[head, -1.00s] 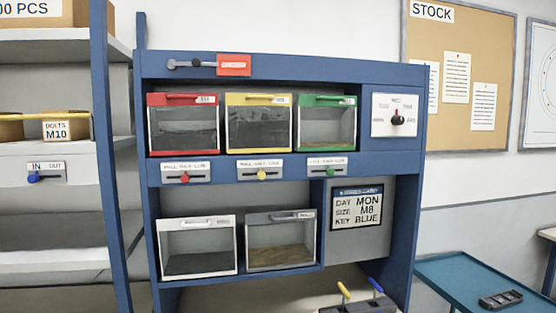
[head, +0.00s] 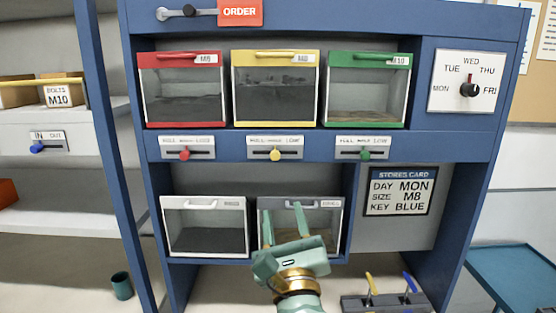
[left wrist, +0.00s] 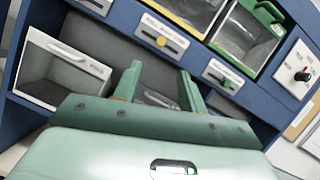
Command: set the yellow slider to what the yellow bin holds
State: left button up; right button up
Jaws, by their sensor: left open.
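The yellow bin (head: 275,88) sits in the middle of the upper shelf, with a clear front. Dark contents show behind it, reaching high up the window; their exact top edge is hard to tell. The yellow slider (head: 275,155) is on a plate below that bin, its round knob near the middle of the slot, under the middle word of a FULL, HALF, LOW label. The knob also shows in the left wrist view (left wrist: 161,41). My left gripper (head: 314,220) is open and empty, in front of the grey lower bin, below and right of the yellow slider. My right gripper is not seen.
Red (head: 184,155) and green (head: 365,154) sliders flank the yellow one. The red bin (head: 182,88) and green bin (head: 367,90) stand beside the yellow bin. A white bin (head: 205,227) and a grey bin (head: 272,203) are below. A dial (head: 469,90) and stores card (head: 400,191) are at right.

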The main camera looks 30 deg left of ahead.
aim_at(275, 158)
pick_arm(q)
jog(key=p+x, duration=0.2)
jog(key=x, duration=0.6)
jog(key=p+x, duration=0.2)
jog(key=x, duration=0.6)
jog(key=shift+w+d+f, duration=0.1)
jog(key=shift+w+f, duration=0.1)
jog(key=shift+w, duration=0.15)
jog(key=shift+s, duration=0.1)
